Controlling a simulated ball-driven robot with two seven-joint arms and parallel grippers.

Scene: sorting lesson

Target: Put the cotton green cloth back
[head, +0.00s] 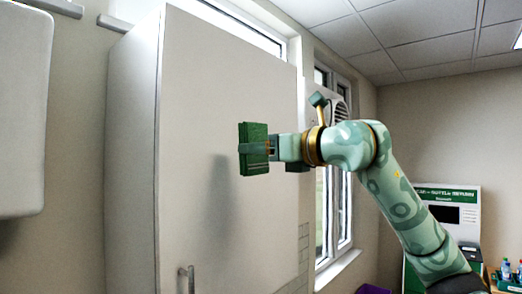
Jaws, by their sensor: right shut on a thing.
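My right gripper (258,148) is raised in front of a tall white cabinet, its arm coming in from the lower right. It is shut on the green cloth (252,131), which shows as a dark green, upright, flat rectangular piece. One finger crosses the middle of the cloth and hides part of it. The cloth casts a soft shadow on the cabinet door; I cannot tell how far it is from the door. My left gripper is not in view.
The tall white cabinet (200,90) appears closed, with a metal handle (188,278) low on its front. A window (335,215) is behind my arm. A green-and-white kiosk (450,195), small bottles (506,270) and a purple thing (372,289) are at the lower right.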

